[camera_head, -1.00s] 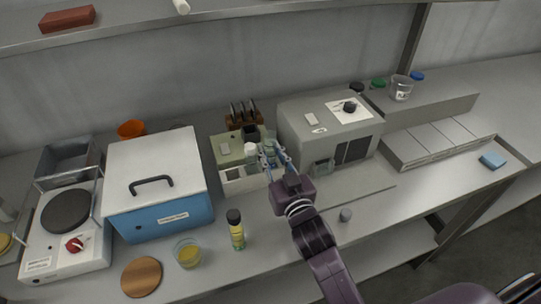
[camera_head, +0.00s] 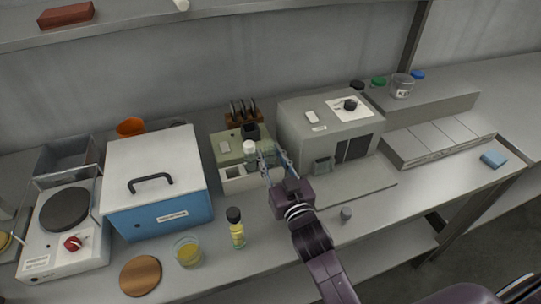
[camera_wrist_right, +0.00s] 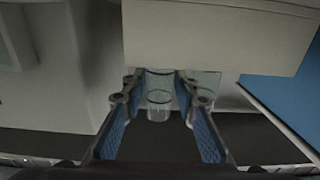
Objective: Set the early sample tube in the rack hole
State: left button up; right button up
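My right gripper (camera_head: 276,166) is at the right front corner of a green-topped bench unit (camera_head: 226,162). Its blue-padded fingers stand apart in the right wrist view (camera_wrist_right: 160,98). A clear glass tube (camera_wrist_right: 159,105) with a greenish rim shows between the fingertips, with a small gap seeming to remain on each side. A second clear glass piece (camera_wrist_right: 207,78) is partly hidden behind one fingertip. A white-capped vial (camera_head: 249,150) stands on the unit left of the gripper. I cannot tell which tube is the early sample, nor make out the rack hole. My left gripper is not in view.
A blue box with a white lid (camera_head: 158,190) stands left of the unit, and a large grey instrument (camera_head: 315,140) stands close on the right. A black-capped bottle (camera_head: 237,232), a beaker of yellow liquid (camera_head: 187,252) and a small grey cylinder (camera_head: 346,214) stand nearer the bench front.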

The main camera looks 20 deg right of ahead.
jog(key=shift+f, duration=0.1)
jog(key=shift+s+r+p, duration=0.1)
jog(key=shift+r+p, duration=0.3)
jog(key=shift+r, duration=0.2)
jog(key=s+b, duration=0.1)
jog(key=s, duration=0.4)
jog(key=s+b, duration=0.1)
jog(key=s, duration=0.4)
jog(key=shift+s+d+f, duration=0.1)
jog(key=shift+s+d, duration=0.1)
jog(key=shift+s, duration=0.7)
